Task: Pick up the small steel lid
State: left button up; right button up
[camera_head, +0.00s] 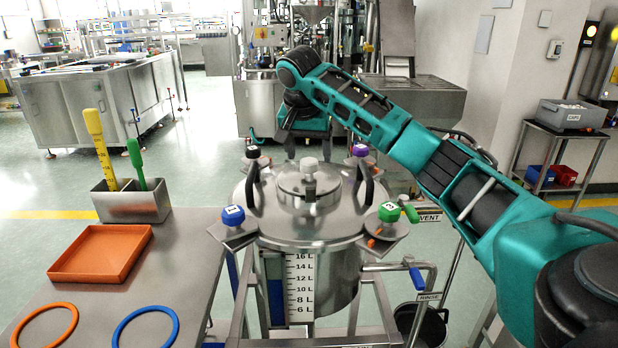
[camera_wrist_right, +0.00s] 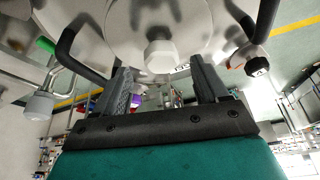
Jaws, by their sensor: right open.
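The small steel lid (camera_head: 298,188) sits on top of the round steel tank (camera_head: 300,228), with a pale knob (camera_head: 310,165) at its centre. My right gripper (camera_head: 304,150) hangs down just behind the knob in the head view, its fingers apart. In the right wrist view the open gripper (camera_wrist_right: 161,82) shows one finger on each side, and the knob (camera_wrist_right: 160,55) appears just beyond the fingertips, near the middle of the gap. Nothing is between the fingers. The lid (camera_wrist_right: 145,18) fills the top of that view. My left gripper is not in view.
Two dark curved handles (camera_head: 253,185) (camera_head: 367,182) flank the lid. Coloured caps, blue (camera_head: 233,215) and green (camera_head: 389,211), sit on brackets around the tank. A steel table (camera_head: 180,255) at the left holds an orange tray (camera_head: 62,262) and two rings.

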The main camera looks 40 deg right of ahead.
aim_at(309, 160)
jog(key=x, duration=0.4)
jog(key=shift+w+a, duration=0.1)
jog(key=shift+c, duration=0.5)
jog(key=c, duration=1.2)
jog(key=shift+r, duration=0.15)
jog(key=shift+c, duration=0.2)
notch_tip(309, 160, up, 20)
